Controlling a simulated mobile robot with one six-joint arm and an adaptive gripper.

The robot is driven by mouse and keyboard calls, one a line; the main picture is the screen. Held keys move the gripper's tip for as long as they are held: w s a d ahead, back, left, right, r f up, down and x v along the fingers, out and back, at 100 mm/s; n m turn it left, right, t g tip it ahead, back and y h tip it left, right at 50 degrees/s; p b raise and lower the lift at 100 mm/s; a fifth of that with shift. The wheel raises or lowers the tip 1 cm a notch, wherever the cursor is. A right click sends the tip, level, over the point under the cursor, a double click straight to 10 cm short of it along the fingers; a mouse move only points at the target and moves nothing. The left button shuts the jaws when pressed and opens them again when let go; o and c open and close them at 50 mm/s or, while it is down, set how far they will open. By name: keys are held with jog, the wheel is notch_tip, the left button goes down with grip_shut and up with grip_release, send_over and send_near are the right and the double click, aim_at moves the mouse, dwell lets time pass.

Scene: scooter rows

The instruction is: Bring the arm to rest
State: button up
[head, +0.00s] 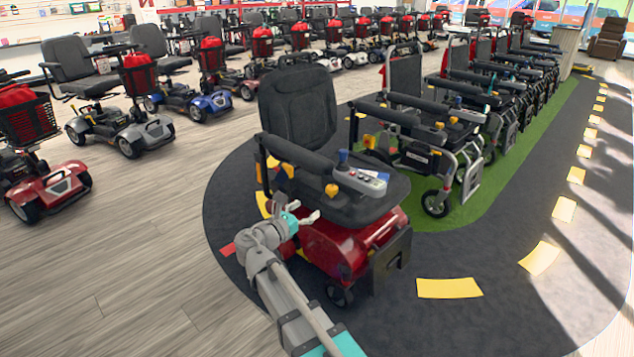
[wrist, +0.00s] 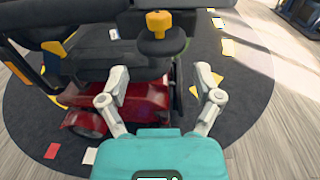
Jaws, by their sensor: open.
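My gripper (head: 304,217) is open and empty in the head view, at the end of my arm, which reaches up from the bottom middle. It is in front of the red power chair's base (head: 350,240), close to the front edge of its black seat (head: 355,198). In the wrist view my gripper (wrist: 162,78) has its two fingers spread wide, with nothing between them. Beyond the fingers are the chair's red base (wrist: 130,103) and an orange knob (wrist: 158,22) on a dark stalk. I cannot tell whether a finger touches the chair.
A row of scooters with red baskets (head: 138,72) stands at the left. Several folding wheelchairs (head: 440,140) line the green strip (head: 500,185) at the right. Yellow dashes (head: 449,288) mark the dark mat. The wooden floor (head: 120,260) at lower left is clear.

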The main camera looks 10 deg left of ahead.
jog(key=s+d+f+m+g, duration=0.1)
jog(key=d+f+m+g, duration=0.4)
jog(key=d, duration=0.4)
jog(key=s+d+f+m+g, duration=0.2)
jog(key=d+f+m+g, duration=0.15)
jog(key=d+m, duration=0.45)
jog(key=s+d+f+m+g+y+p, duration=0.2)
jog(key=s+d+f+m+g+y, duration=0.55)
jog(key=s+d+m+y, duration=0.65)
notch_tip(320, 180, up, 38)
jog(key=w+a+m+t+h+p, duration=0.1)
jog(key=h+p, duration=0.3)
jog(key=p, duration=3.4)
jog(key=shift+a+f+m, duration=0.25)
jog(key=shift+a+m, duration=0.35)
jog(key=shift+a, duration=0.15)
